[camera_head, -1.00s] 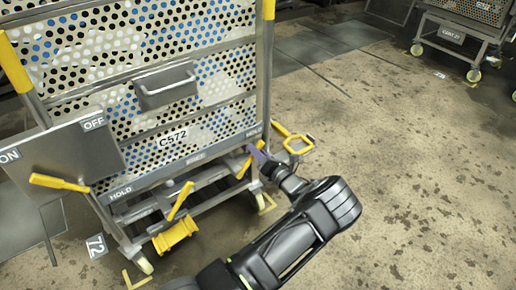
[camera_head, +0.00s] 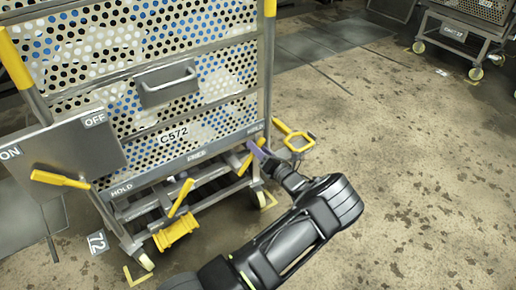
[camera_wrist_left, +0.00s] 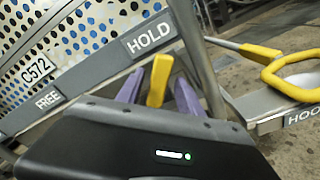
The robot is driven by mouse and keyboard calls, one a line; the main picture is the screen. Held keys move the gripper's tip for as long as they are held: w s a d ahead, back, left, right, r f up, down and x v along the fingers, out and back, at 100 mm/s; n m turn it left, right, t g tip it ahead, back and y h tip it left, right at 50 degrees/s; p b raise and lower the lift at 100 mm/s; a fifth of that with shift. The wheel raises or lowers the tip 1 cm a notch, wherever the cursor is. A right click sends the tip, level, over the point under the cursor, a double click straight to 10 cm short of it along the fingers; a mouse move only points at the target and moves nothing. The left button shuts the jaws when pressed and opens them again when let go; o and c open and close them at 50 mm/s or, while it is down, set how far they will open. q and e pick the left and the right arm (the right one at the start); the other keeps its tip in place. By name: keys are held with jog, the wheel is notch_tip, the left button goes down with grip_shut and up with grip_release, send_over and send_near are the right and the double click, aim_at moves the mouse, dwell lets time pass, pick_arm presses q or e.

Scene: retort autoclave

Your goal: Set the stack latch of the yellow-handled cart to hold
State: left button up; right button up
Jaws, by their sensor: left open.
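The cart C572 (camera_head: 150,92) has perforated sides and yellow-wrapped posts. Its lower rail reads HOLD at both ends and FREE in the middle. A yellow lever (camera_head: 246,164) stands under the right HOLD label (camera_head: 254,129); another yellow lever (camera_head: 181,197) leans up below the rail, left of FREE (camera_head: 196,156). My left gripper (camera_head: 256,151) is at the right lever. In the left wrist view its purple fingers (camera_wrist_left: 158,92) are apart, with the yellow lever tip (camera_wrist_left: 160,76) between them, just below HOLD (camera_wrist_left: 151,35). Contact cannot be told. My right gripper is out of view.
A grey panel (camera_head: 75,150) marked ON and OFF, with a yellow handle, stands at the left. A yellow loop handle (camera_head: 299,141) labelled HOOK in the wrist view sticks out right of the cart. Another cart (camera_head: 465,35) is at the back right. The floor at right is clear.

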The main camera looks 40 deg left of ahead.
pick_arm(q)
jog(key=p+v, duration=0.1)
jog(key=v, duration=0.6)
jog(key=shift+d, duration=0.25)
jog(key=shift+s+f, duration=0.1)
jog(key=shift+s, duration=0.05)
